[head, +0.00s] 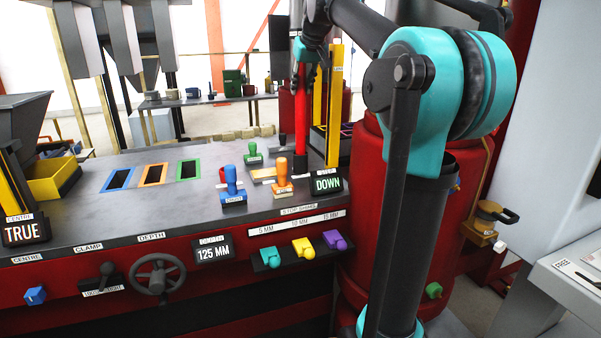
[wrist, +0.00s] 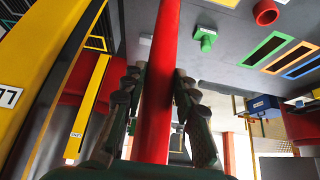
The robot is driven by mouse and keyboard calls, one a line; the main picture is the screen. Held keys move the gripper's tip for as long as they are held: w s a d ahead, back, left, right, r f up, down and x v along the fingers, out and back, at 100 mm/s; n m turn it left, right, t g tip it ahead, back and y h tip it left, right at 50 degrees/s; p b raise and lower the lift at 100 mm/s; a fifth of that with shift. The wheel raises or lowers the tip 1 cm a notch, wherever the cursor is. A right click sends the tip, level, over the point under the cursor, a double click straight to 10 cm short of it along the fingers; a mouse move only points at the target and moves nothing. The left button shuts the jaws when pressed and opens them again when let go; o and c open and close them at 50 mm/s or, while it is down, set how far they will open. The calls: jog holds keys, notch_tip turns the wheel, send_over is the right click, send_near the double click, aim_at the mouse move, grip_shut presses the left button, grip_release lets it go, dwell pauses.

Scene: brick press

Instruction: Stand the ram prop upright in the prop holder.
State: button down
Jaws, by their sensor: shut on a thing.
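The ram prop, a long red rod (head: 301,118), stands close to upright at the back right of the press table in the head view. My gripper (head: 304,72) is shut on its upper part, with the arm coming from above. In the wrist view, the dark fingers of my gripper (wrist: 158,85) lie on both sides of the red rod (wrist: 160,50), which runs out of the top edge. The rod's lower end meets a dark piece (head: 300,164) on the table; I cannot tell whether this is the prop holder or the rod's foot.
A yellow post (head: 335,105) stands close right of the rod. Orange (head: 282,176), blue (head: 232,184) and green (head: 252,152) stamps stand to its left. A red ring (wrist: 265,12) lies near the green stamp. The DOWN sign (head: 327,183) is in front. Coloured slots (head: 153,175) are further left.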

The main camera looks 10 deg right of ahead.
jog(key=shift+f, duration=0.85)
jog(key=shift+c, duration=1.5)
grip_release()
jog(key=shift+s, duration=0.15)
jog(key=s+d, duration=0.2)
jog(key=s, duration=0.9)
jog(key=shift+s+d, duration=0.15)
jog(key=shift+s, duration=0.15)
